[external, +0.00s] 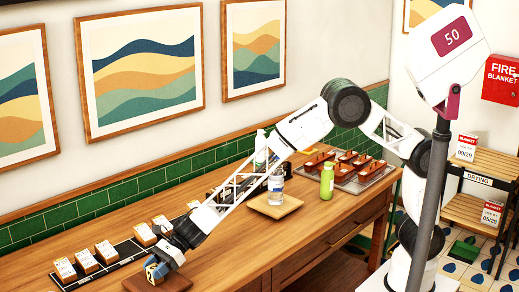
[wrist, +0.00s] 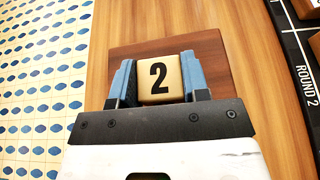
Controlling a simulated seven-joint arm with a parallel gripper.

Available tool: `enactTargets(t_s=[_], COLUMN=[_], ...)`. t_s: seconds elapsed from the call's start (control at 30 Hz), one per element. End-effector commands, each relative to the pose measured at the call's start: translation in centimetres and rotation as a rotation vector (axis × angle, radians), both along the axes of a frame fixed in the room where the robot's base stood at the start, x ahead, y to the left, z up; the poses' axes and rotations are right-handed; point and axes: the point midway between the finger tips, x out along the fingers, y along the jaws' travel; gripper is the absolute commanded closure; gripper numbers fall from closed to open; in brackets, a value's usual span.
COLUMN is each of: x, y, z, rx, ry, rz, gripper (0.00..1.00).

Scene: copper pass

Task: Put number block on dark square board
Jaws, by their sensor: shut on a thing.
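The number block (wrist: 159,85), tan with a black 2 on its face, sits between the two blue fingers of my gripper (wrist: 160,80) in the wrist view. My gripper is shut on it. The dark square board (wrist: 213,50), reddish-brown wood, lies behind the block and fingers in that view. In the external view my gripper (external: 154,271) points down at the board (external: 178,284) near the table's front left. The block is mostly hidden by the fingers there. I cannot tell whether the block touches the board.
A black strip (external: 122,250) with several numbered cards on wooden blocks runs along the left of the table. A light square board (external: 290,205) with a bottle (external: 275,187) on it, a green bottle (external: 327,180) and a tray (external: 376,178) stand farther right.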

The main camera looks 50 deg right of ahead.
Motion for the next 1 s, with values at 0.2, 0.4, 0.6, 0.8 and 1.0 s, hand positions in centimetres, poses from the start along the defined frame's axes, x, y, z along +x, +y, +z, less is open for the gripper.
enactTargets(t_s=[0.2,0.4,0.6,0.8,1.0], x=[0.0,0.0,0.0,0.0,0.0], y=[0.0,0.0,0.0,0.0,-1.0], z=[-0.3,-0.3,-0.3,0.1,0.5], rx=[0.0,0.0,0.0,0.0,0.0], ry=[0.0,0.0,0.0,0.0,0.0], rz=[0.0,0.0,0.0,0.0,0.0], gripper=[0.81,0.32,0.32,0.32,0.32])
